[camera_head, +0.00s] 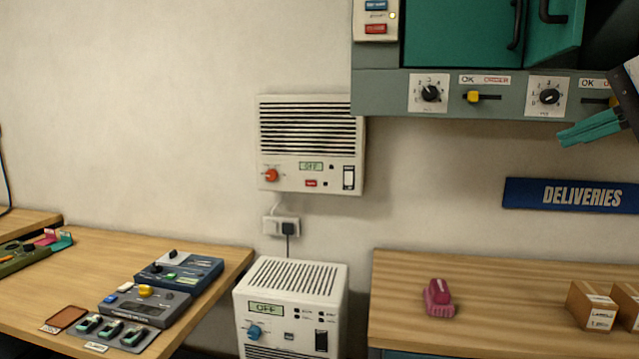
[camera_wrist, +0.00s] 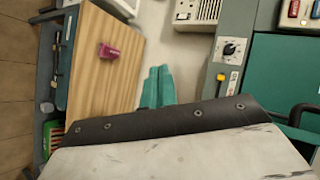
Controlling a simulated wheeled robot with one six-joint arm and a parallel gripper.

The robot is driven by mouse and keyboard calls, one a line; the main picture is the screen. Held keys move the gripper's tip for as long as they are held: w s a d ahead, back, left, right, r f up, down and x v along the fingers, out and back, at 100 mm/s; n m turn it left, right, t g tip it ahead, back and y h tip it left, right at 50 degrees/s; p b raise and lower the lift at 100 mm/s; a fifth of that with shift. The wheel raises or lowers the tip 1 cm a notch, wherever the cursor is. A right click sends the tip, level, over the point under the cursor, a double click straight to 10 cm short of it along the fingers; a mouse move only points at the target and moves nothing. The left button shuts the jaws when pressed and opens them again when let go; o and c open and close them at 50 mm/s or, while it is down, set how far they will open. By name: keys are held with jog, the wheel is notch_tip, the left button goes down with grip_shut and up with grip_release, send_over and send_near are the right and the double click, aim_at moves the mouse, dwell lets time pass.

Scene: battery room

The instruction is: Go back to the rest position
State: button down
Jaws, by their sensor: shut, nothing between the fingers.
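My gripper (camera_head: 590,129) is at the right edge of the head view, its teal fingers pointing left and held together with nothing between them. It is in the air in front of the wall, just below the green cabinet's control strip and above the "DELIVERIES" sign (camera_head: 570,196). In the wrist view the same teal fingers (camera_wrist: 157,88) show near the middle, beside the wooden bench top. Most of my arm is outside the head view.
The green cabinet (camera_head: 455,35) with knobs and yellow sliders hangs close to my gripper. The right bench (camera_head: 510,300) holds a magenta object (camera_head: 439,297) and cardboard boxes (camera_head: 592,306). The left table (camera_head: 90,260) carries several devices.

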jog(key=s+a+f+n+g, duration=0.3)
jog(key=a+f, duration=0.2)
jog(key=f, duration=0.3)
jog(key=s+a+f+n+g, duration=0.3)
jog(key=s+a+f, duration=0.1)
jog(key=f, duration=0.4)
jog(key=s+f+n+g+h, duration=0.4)
jog(key=s+f, duration=0.4)
jog(key=f, duration=0.3)
jog(key=shift+s+a+f+n+h, duration=0.35)
jog(key=shift+n+h, duration=0.15)
jog(key=shift+n, duration=0.5)
jog(key=shift+d, duration=0.15)
